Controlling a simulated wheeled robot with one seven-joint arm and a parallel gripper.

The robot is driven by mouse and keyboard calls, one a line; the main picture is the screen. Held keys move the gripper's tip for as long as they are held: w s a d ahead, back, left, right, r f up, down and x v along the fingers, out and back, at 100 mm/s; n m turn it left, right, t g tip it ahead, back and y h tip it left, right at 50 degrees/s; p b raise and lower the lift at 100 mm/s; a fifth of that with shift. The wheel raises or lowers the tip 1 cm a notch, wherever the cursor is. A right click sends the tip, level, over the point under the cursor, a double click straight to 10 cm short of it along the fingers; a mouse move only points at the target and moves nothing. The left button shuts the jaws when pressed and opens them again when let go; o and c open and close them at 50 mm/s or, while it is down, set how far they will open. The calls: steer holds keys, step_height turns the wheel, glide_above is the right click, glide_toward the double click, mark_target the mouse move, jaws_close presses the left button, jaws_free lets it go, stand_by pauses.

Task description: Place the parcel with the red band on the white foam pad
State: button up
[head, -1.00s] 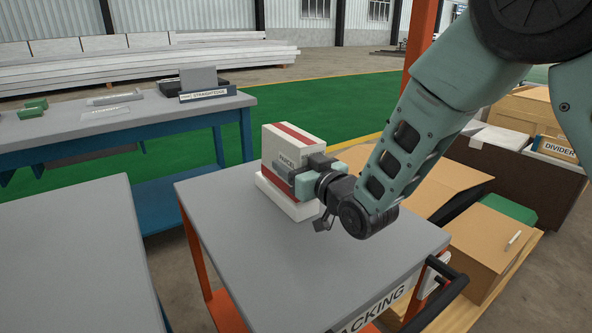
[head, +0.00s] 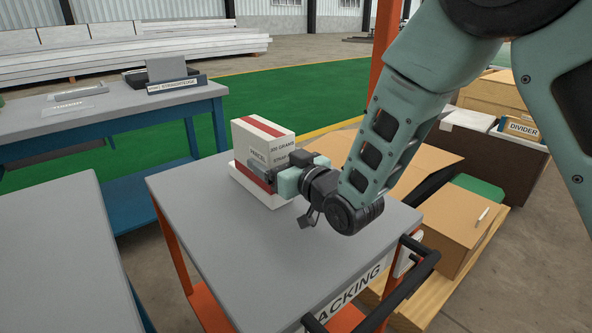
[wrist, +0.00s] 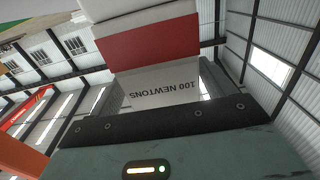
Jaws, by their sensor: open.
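The parcel (head: 262,138) is a white box with a red band and printed lettering. It stands upright on the white foam pad (head: 238,176), which lies on the packing trolley. My gripper (head: 278,172) is at the parcel's lower near side, with one dark finger in front of its face. The jaws are open, and the far finger is mostly hidden. In the wrist view the parcel (wrist: 155,45) is between the fingers, its red band and upside-down "100 NEWTONS" lettering facing the camera. Whether a finger touches it I cannot tell.
The grey trolley top (head: 215,235) is clear around the pad, with a black handle (head: 415,290) at its near right. A blue bench (head: 110,115) stands at the back left and a grey table (head: 60,240) at the left. Cardboard boxes (head: 455,235) stand at the right.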

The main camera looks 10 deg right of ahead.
steer(key=s+d+f+g+h, duration=0.1)
steer(key=s, duration=0.3)
steer(key=s+d+f+g+h, duration=0.1)
steer(key=s+d+g, duration=0.1)
steer(key=s, duration=0.2)
steer(key=s+d+f+g, duration=0.1)
steer(key=s, duration=0.3)
steer(key=shift+d+f+g+h, duration=0.2)
steer(key=shift+d+g+h, duration=0.05)
steer(key=shift+g+h, duration=0.15)
steer(key=s+g, duration=0.1)
steer(key=s, duration=0.1)
steer(key=s+d+f+g+h, duration=0.1)
steer(key=s, duration=0.1)
steer(key=s+g+h, duration=0.1)
steer(key=s+g, duration=0.1)
steer(key=shift+s+d+f, duration=0.2)
steer(key=shift+s+f, duration=0.15)
steer(key=shift+f, duration=0.05)
steer(key=s+d+g+h, duration=0.2)
steer(key=s+d+g, duration=0.1)
steer(key=s, duration=0.4)
steer(key=s+d+r+g+h, duration=0.1)
steer(key=s+d+g+h, duration=0.1)
steer(key=s, duration=0.6)
steer(key=shift+s+d+n+g+h, duration=0.3)
steer(key=shift+d+n+g, duration=0.1)
steer(key=shift+d+g, duration=0.3)
